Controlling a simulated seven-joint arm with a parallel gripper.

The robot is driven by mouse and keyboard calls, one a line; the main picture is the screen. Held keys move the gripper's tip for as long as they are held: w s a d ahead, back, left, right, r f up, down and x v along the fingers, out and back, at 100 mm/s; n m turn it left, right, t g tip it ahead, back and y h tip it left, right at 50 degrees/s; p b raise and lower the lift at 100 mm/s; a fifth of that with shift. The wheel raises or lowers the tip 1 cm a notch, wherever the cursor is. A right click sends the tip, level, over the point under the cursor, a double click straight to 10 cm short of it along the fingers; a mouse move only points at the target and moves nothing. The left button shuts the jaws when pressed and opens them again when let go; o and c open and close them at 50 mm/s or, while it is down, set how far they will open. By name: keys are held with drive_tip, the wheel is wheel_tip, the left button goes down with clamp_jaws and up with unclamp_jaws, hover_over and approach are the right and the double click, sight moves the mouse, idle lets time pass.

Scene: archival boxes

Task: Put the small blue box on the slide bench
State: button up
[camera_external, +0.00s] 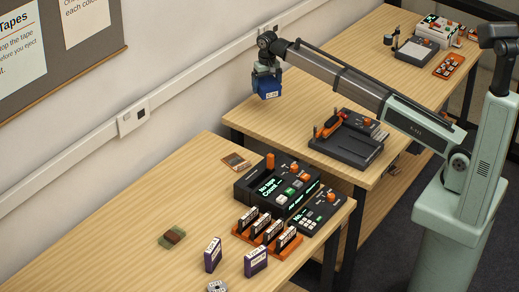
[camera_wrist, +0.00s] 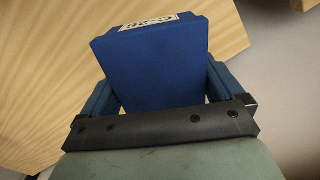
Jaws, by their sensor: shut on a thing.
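The small blue box (camera_external: 267,87) has a white label on it and hangs in my gripper (camera_external: 267,72), above the left end of the middle bench. In the wrist view the blue box (camera_wrist: 155,65) fills the space between the two fingers of my gripper (camera_wrist: 160,95), with its label at the far edge. My gripper is shut on it. The box is clear of the bench top in the external view. I cannot tell which of the benches is the slide bench.
The middle bench (camera_external: 262,122) carries a dark device (camera_external: 345,145) and has bare wood at its left. The near bench (camera_external: 110,225) holds a dark console (camera_external: 278,185), an orange rack (camera_external: 268,235) and purple boxes (camera_external: 255,260). A wall runs behind.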

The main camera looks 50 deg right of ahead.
sight(270, 115)
drive_tip(key=shift+s+a+n, duration=0.15)
drive_tip(key=shift+s+n, duration=0.35)
drive_tip(key=shift+s+f+n, duration=0.1)
drive_tip(key=shift+s+n, duration=0.3)
drive_tip(key=shift+n, duration=2.1)
drive_tip(key=shift+f, duration=0.15)
drive_tip(key=shift+f, duration=4.9)
drive_tip(key=shift+f, duration=0.1)
drive_tip(key=o, duration=0.8)
